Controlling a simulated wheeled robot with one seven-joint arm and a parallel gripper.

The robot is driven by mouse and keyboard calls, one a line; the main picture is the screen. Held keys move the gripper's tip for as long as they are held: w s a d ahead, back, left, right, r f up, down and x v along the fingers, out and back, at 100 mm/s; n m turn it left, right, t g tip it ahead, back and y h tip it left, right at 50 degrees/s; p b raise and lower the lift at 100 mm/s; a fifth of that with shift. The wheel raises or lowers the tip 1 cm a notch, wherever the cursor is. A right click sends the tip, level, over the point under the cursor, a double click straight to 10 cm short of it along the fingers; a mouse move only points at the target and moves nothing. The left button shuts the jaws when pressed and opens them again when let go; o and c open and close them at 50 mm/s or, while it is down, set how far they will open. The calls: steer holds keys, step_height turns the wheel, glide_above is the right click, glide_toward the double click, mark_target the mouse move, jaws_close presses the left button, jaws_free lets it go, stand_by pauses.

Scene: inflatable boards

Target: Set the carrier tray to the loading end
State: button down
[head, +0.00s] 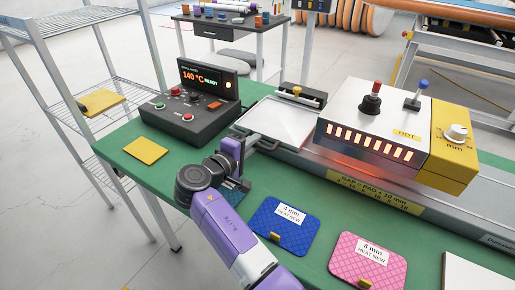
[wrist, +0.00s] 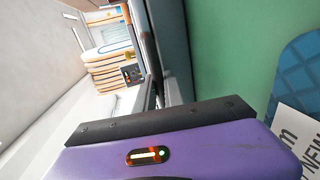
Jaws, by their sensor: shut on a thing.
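The carrier tray (head: 282,124) is a flat, pale metal tray with a bar handle at its near left corner. In the head view it lies on the grey track, just left of the white and yellow heater unit (head: 375,130). My gripper (head: 247,148) is at that handle, shut on it. The fingertips are partly hidden by the purple gripper body. In the wrist view the purple body fills the bottom, and the fingers and grip are not clearly shown.
A black control box (head: 196,105) reading 140 °C READY stands left of the tray. A yellow pad (head: 146,150), a blue pad (head: 285,228) and a pink pad (head: 368,262) lie on the green table.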

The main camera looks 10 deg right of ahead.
steer(key=shift+w+a, duration=0.1)
steer(key=shift+a, duration=0.2)
steer(key=c, duration=1.5)
jaws_free()
steer(key=shift+w+f, duration=0.1)
steer(key=v, duration=0.7)
steer(key=shift+s+a, duration=0.25)
steer(key=shift+s, duration=0.1)
